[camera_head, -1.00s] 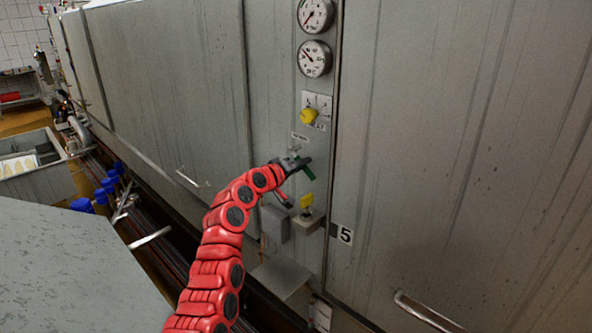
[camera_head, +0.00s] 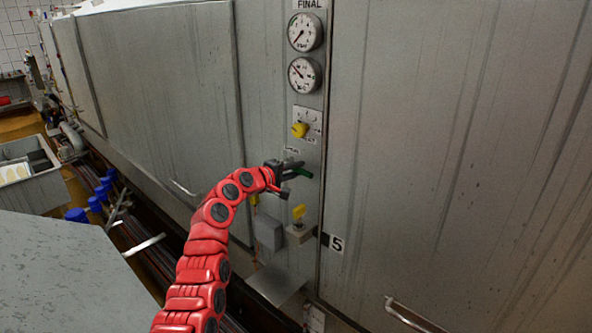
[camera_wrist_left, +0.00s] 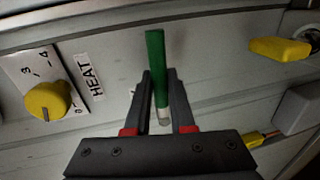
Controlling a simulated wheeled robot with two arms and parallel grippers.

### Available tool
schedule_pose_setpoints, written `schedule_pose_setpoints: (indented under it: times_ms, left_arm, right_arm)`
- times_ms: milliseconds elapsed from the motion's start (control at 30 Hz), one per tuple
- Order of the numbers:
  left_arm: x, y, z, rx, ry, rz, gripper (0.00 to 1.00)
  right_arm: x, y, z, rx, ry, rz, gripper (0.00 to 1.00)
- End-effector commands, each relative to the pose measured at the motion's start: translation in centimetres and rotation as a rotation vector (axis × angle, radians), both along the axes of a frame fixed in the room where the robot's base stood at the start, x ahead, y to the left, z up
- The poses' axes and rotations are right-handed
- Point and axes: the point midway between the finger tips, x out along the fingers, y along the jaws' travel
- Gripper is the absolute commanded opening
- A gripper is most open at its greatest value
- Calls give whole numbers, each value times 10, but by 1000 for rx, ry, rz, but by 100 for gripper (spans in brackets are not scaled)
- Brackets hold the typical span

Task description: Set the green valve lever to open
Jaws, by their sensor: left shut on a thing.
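The green valve lever (camera_head: 301,172) is on the narrow control panel of the grey machine. In the left wrist view the lever (camera_wrist_left: 155,62) is a green rod with a pale end, lying between my left gripper's fingers. My left gripper (camera_head: 285,180) is shut on the lever. In the left wrist view the gripper (camera_wrist_left: 161,104) has one finger on each side of the rod. The lever's pivot is hidden in the head view. My right gripper is not in view.
Above the lever are a yellow HEAT knob (camera_head: 299,130) and two round gauges (camera_head: 304,74). Below it are a yellow handle (camera_head: 298,211) and a grey box (camera_head: 268,232). A grey surface (camera_head: 70,270) fills the lower left.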

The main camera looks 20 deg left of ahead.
Motion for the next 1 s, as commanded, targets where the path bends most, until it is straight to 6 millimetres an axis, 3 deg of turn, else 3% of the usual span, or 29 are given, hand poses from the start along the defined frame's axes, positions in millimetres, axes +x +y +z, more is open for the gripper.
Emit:
schedule_pose_setpoints:
  times_ms: [367, 400, 533, 1000]
  left_arm:
    - [0, 1, 4, 0, -8, 3, 0]
    - [0, 1, 4, 0, -8, 3, 27]
    - [0, 1, 4, 0, -5, 3, 51]
    - [-7, 3, 3, -1, -6, 1, 52]
  right_arm:
    - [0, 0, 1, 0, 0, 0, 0]
    - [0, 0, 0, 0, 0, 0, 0]
    - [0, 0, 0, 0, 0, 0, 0]
    - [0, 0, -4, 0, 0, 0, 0]
